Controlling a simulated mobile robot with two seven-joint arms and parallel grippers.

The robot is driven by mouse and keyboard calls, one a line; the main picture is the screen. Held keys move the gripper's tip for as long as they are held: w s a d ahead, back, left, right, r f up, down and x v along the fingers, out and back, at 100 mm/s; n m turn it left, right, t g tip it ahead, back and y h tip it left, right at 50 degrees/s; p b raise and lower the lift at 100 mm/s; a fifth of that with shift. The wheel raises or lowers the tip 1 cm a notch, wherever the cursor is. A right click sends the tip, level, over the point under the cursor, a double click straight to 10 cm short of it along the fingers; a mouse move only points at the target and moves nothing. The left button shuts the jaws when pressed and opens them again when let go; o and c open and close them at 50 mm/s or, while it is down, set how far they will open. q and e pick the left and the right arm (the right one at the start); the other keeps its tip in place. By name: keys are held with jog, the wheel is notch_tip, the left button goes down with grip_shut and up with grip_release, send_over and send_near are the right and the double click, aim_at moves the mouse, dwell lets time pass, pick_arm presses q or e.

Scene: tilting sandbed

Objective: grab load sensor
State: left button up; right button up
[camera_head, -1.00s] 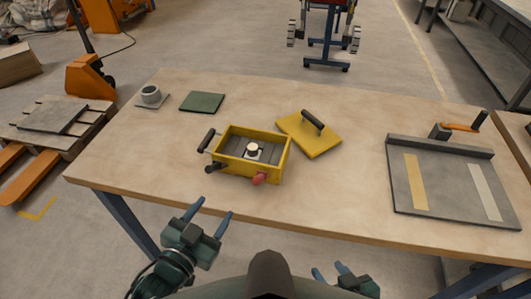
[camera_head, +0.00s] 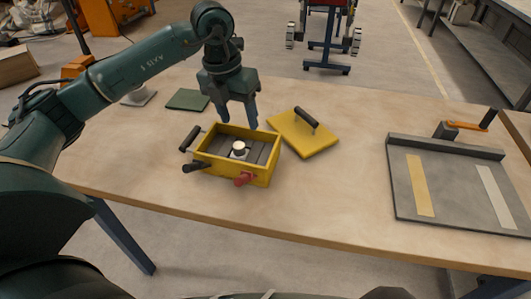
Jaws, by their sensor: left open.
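A small cylinder with a light top, which looks like the load sensor (camera_head: 239,147), stands inside an open yellow box (camera_head: 226,176) on the table. The box has black handles at its left and a red knob at its front. My left gripper (camera_head: 239,119) points down above the back of the box, with its two blue fingers apart and nothing between them. It is above and behind the sensor, not touching it. My right gripper is not in view.
A yellow lid (camera_head: 304,135) with a black handle lies right of the box. A green square pad (camera_head: 188,100) lies behind. A grey board with strips (camera_head: 449,183) lies at the right. The table (camera_head: 310,210) is clear in front.

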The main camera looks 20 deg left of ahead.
pick_arm(q)
jog(key=a+r+y, duration=0.1)
jog(key=a, duration=0.1)
send_over(239, 145)
jog(key=s, duration=0.1)
jog(key=f, duration=0.7)
jog(key=shift+s+f, duration=0.15)
jog(key=shift+s, duration=0.05)
jog(key=shift+w+f+p, duration=0.15)
jog(key=shift+w+f, duration=0.05)
jog(key=shift+f, duration=0.65)
jog(key=shift+w+f+p, duration=0.15)
jog(key=shift+w+f, duration=0.05)
jog(key=shift+f, duration=0.7)
jog(key=shift+w+f+p, duration=0.15)
jog(key=shift+w+f, duration=0.05)
jog(key=shift+f, duration=0.65)
jog(key=shift+c, duration=0.3)
jog(key=c, duration=1.1)
